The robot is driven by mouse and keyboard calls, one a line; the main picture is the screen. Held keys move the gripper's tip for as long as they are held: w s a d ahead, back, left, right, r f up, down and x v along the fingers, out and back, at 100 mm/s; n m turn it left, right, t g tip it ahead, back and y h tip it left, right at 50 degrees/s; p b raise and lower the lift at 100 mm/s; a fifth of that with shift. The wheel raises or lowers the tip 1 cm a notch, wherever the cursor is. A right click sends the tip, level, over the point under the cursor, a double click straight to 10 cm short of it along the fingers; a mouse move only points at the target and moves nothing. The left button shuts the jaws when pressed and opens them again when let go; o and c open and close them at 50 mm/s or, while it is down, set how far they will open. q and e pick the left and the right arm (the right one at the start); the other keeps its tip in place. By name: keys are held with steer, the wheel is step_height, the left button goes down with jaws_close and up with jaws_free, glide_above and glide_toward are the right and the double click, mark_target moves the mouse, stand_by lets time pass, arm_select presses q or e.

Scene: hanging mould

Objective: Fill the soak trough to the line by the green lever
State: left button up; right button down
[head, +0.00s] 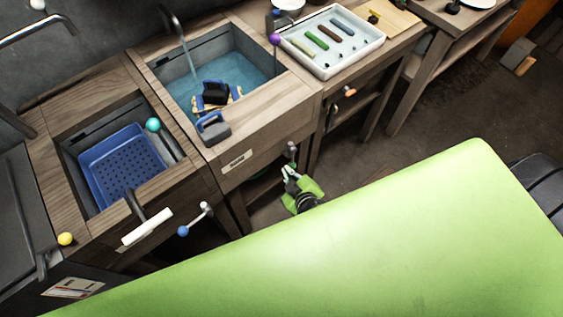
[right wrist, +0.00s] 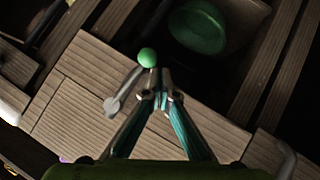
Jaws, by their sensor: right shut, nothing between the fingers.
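The green lever shows in the right wrist view as a green ball knob (right wrist: 147,57) on a grey arm at a wooden front panel. The water-filled trough (head: 272,92) is set in the wooden bench in the head view. Blue water (head: 262,70) stands in it, below the rim, and a stream falls from the tap (head: 170,22). I cannot make out a fill line. My right gripper (head: 288,171) is in front of the bench. In the right wrist view its fingertips (right wrist: 160,73) are together and empty, just right of the green knob; contact is unclear. My left gripper is out of view.
A second basin holding a blue perforated tray (head: 122,165) is at left. Other levers have blue (head: 183,230), teal (head: 153,125) and purple (head: 275,39) knobs. A white tray (head: 349,66) stands at right.

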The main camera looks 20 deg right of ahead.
steer(key=shift+w+d+f, duration=0.15)
steer(key=shift+d+f, duration=0.15)
steer(key=shift+d, duration=0.15)
steer(key=shift+d, duration=0.1)
stand_by(0.5)
